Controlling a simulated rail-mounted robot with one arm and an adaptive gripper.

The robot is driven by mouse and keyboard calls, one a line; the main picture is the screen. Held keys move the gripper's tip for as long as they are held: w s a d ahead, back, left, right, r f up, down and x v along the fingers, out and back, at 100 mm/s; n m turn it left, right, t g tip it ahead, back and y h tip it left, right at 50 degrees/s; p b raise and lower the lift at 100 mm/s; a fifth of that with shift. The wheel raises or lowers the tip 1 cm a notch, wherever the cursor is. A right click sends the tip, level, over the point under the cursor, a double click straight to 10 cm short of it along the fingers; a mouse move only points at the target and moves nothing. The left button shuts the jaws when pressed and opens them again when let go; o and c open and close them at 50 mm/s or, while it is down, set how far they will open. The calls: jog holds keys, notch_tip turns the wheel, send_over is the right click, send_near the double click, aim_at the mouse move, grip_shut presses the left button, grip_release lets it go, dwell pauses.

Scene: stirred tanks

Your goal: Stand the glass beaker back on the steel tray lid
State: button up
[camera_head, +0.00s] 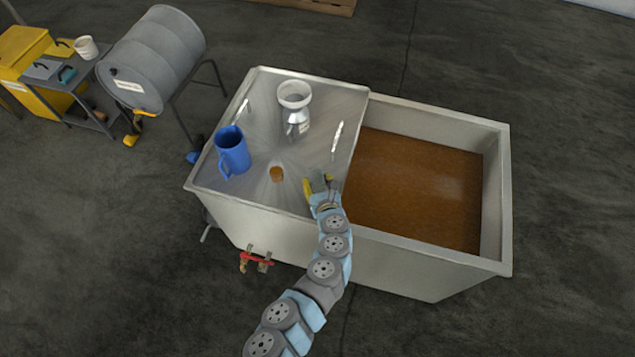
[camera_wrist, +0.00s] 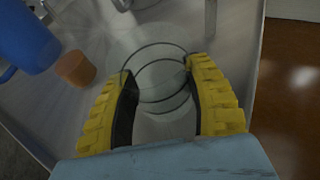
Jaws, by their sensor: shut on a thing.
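My gripper (camera_head: 318,183) is over the front right part of the steel tray lid (camera_head: 255,120). In the wrist view its yellow fingers (camera_wrist: 163,70) are closed around the clear glass beaker (camera_wrist: 162,88), whose thin dark rings show between them. The lid (camera_wrist: 45,115) shows through the glass. The beaker is too faint to make out clearly in the head view. I cannot tell whether its base touches the lid.
On the lid, a blue jug (camera_head: 233,152) and a small brown cup-like piece (camera_head: 277,174) stand left of my gripper. A metal vessel with a white funnel-like top (camera_head: 294,95) stands farther back. The open tank (camera_head: 415,185) of brown liquid lies right.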

jog(key=shift+w, duration=0.1)
jog(key=shift+f, duration=0.1)
jog(key=o, duration=1.2)
jog(key=shift+s+d+r, duration=0.15)
jog(key=shift+s+r, duration=0.15)
jog(key=shift+r, duration=0.05)
jog(key=shift+p+v, duration=1)
jog(key=shift+v, duration=4.65)
jog(key=shift+f, duration=0.15)
